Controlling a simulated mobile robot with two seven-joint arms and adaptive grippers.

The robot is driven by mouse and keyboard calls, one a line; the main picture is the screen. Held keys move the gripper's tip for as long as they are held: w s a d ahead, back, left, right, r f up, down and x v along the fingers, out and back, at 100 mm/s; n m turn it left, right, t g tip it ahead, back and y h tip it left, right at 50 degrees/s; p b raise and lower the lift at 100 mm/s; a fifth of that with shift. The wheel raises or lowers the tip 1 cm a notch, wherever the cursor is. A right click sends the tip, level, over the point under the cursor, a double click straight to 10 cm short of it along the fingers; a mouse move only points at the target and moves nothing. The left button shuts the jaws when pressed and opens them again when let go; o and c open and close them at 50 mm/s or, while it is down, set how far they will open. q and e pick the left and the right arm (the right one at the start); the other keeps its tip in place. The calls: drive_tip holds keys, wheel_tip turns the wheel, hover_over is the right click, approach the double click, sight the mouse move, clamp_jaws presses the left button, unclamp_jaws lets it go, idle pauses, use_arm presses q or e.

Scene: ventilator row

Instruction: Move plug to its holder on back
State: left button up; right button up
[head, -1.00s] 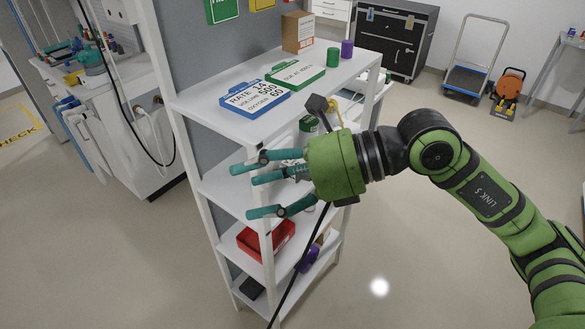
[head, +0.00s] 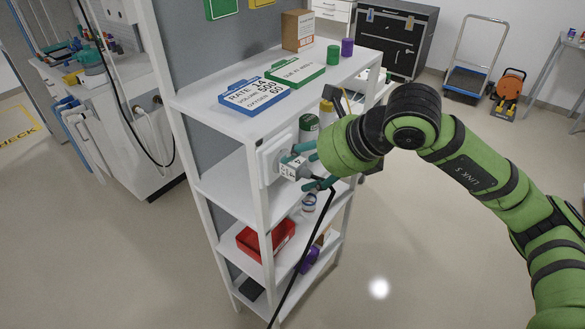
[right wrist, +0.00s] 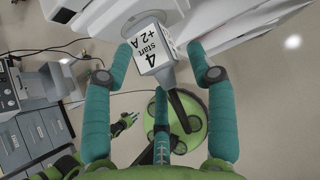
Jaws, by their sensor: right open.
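The plug (head: 290,170) is a pale block with a black cable, at a white plate (head: 268,162) on the side of the shelf rack. In the right wrist view the plug (right wrist: 151,47) shows a label reading "4 start +2 A". My right gripper (head: 296,166) is open, its teal fingers reaching around the plug. In the right wrist view the plug lies between the fingertips, with gaps on both sides. A small green hand shape, seemingly my left gripper (right wrist: 124,123), shows there; its finger state is unclear. I cannot make out a separate holder.
The white shelf rack (head: 183,103) holds blue and green signs, a carton (head: 298,30) and canisters on top, and a red bin (head: 266,240) lower down. The black cable (head: 305,251) hangs down in front of the rack.

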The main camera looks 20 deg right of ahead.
drive_tip(key=shift+a+f, duration=0.2)
drive_tip(key=shift+f, duration=0.25)
drive_tip(key=shift+w, duration=0.1)
drive_tip(key=shift+w+a, duration=0.1)
drive_tip(key=shift+w, duration=0.1)
